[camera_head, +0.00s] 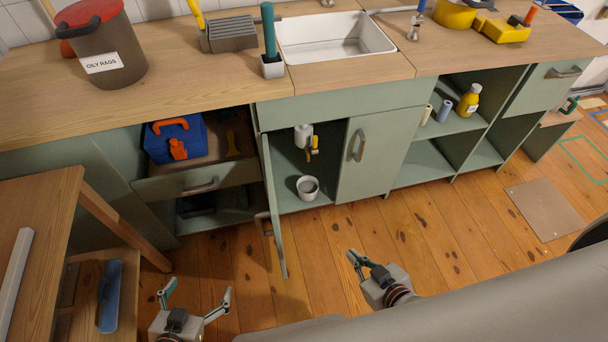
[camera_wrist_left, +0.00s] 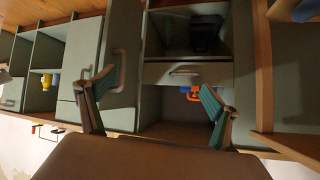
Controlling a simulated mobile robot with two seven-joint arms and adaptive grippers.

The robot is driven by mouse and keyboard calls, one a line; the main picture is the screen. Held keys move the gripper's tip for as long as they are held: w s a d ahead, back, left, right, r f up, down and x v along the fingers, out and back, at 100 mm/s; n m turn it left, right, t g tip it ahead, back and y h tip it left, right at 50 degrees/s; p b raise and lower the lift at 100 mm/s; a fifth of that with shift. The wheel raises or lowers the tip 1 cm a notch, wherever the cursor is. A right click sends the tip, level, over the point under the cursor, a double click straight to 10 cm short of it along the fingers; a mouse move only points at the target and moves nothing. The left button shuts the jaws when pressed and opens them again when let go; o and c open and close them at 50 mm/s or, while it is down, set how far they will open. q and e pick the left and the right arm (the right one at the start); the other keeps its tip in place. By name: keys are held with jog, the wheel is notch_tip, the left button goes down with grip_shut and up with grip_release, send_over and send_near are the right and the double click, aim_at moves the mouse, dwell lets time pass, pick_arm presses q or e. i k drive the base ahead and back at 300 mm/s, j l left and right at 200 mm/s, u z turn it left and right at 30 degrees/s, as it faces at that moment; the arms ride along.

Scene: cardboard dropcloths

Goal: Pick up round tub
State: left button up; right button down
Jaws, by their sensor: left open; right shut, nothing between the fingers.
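A small round tub (camera_head: 308,188), pale outside and grey inside, stands upright on the floor of the open cabinet under the sink. My left gripper (camera_head: 197,293) is open and empty, low in front of the cabinets and to the left of the open cabinet door. In the left wrist view its spread fingers (camera_wrist_left: 155,103) face the drawer front, with nothing between them; I cannot make out the tub there. My right gripper (camera_head: 355,259) is shut and empty, out over the floor to the right of and in front of the tub.
The open cabinet door (camera_head: 274,205) stands between my left gripper and the tub. An open drawer (camera_head: 195,183) holds a blue toolbox (camera_head: 176,137). A wooden stand (camera_head: 40,220) is at the left. Floor ahead is clear.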

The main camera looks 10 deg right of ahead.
aim_at(308, 186)
jog(key=l+z, duration=0.45)
jog(key=l, duration=0.15)
jog(key=i+l+z, duration=0.1)
jog(key=i+l, duration=0.6)
jog(key=i+l+u, duration=0.1)
jog(key=i+l, duration=0.25)
jog(key=l, duration=0.2)
jog(key=u, duration=0.05)
